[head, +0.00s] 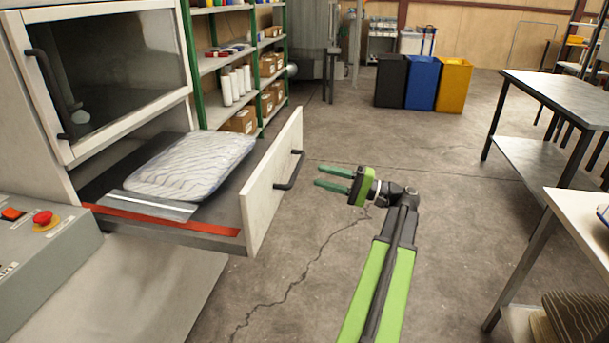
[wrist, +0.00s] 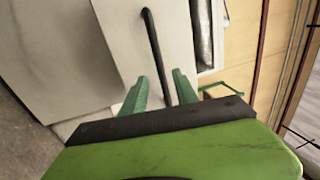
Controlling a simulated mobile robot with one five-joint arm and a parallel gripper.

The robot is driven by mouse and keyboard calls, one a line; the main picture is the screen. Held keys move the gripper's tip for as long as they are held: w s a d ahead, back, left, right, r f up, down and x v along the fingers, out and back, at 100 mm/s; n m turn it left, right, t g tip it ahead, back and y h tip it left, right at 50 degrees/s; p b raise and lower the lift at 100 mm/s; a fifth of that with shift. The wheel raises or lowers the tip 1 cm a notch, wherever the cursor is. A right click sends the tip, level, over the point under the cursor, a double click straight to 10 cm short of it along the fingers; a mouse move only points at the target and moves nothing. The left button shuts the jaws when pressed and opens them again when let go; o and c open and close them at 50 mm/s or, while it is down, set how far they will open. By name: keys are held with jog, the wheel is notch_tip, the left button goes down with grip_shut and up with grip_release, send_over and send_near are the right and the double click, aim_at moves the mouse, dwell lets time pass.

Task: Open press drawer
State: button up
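The press drawer (head: 270,190) is pulled out from the machine at the left in the head view. Its white front carries a black bar handle (head: 290,170). A plastic-wrapped, striped pillow-like pack (head: 190,165) lies flat inside it. My gripper (head: 333,180) is to the right of the handle, apart from it, with its two green fingers open and pointing at it. In the wrist view the dark handle (wrist: 155,50) runs toward the space between the open fingers, and the drawer front (wrist: 125,35) is behind it. Nothing is held.
A window door (head: 105,75) with its own black handle is above the drawer. A control panel with a red button (head: 45,220) is at the lower left. Green-framed shelves (head: 240,60) stand behind. Tables (head: 560,95) are at the right. The floor between is clear.

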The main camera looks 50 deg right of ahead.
jog(key=b+v, duration=0.1)
jog(key=v, duration=0.7)
jog(key=shift+s+d, duration=0.15)
jog(key=shift+s, duration=0.1)
jog(key=shift+f, duration=0.1)
